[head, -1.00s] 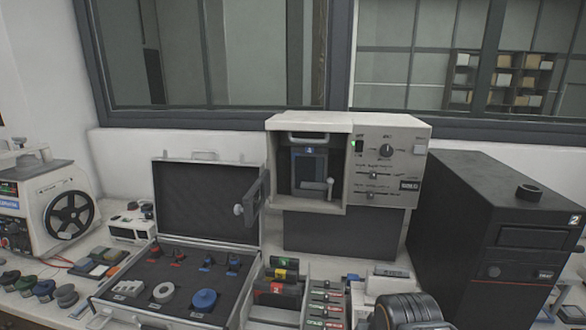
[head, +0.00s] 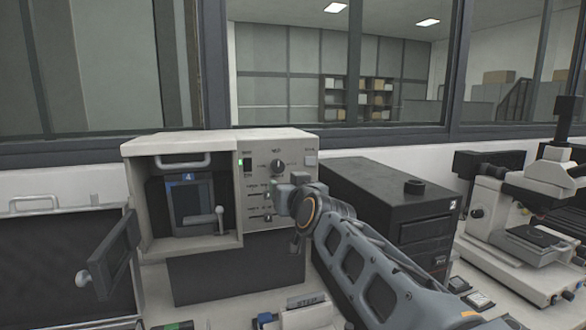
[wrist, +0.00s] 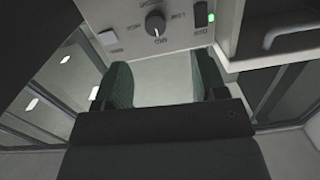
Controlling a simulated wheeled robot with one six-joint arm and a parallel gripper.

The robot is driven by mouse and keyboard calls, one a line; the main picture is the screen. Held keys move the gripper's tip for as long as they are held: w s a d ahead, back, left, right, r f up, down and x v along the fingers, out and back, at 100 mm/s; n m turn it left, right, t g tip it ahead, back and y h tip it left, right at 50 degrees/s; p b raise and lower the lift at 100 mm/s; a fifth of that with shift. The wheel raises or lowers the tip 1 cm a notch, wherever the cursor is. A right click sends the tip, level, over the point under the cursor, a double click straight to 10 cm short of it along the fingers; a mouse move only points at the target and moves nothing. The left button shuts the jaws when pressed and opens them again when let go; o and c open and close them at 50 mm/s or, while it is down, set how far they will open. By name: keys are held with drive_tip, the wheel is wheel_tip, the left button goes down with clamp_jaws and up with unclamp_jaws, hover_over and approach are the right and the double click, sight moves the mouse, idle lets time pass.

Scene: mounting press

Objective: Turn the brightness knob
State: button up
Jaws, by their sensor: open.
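A beige press (head: 225,145) stands open-fronted on the bench. Its right panel has a black round knob (head: 278,166) with a pale pointer mark, a lit green switch and two sliders. The labels are too small to tell whether this is the brightness knob. The knob also shows upside down in the wrist view (wrist: 155,22), beyond my fingertips. My gripper (head: 284,198) is in front of the panel, below the knob, and hides part of the lower panel. In the wrist view its dark fingers (wrist: 163,80) are apart with nothing between them.
The press's door (head: 112,255) hangs open at the left. A black computer case (head: 365,190) stands right of the press, close to my arm. A microscope (head: 535,215) with a small dark side knob (head: 478,213) stands farther right. An open dark case (head: 60,260) is at the left.

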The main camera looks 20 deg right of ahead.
sight(279, 166)
drive_tip(key=shift+t+h, duration=0.3)
drive_tip(key=shift+t, duration=0.1)
drive_tip(key=w, duration=0.4)
drive_tip(key=w+r, duration=0.1)
drive_tip(key=w, duration=0.8)
drive_tip(key=shift+w+d+r, duration=0.15)
drive_tip(key=shift+w+d, duration=0.2)
drive_tip(key=shift+d, duration=0.05)
drive_tip(key=c, duration=0.8)
drive_tip(key=shift+a, duration=0.2)
drive_tip(key=shift+c, duration=0.6)
drive_tip(key=shift+d, duration=0.2)
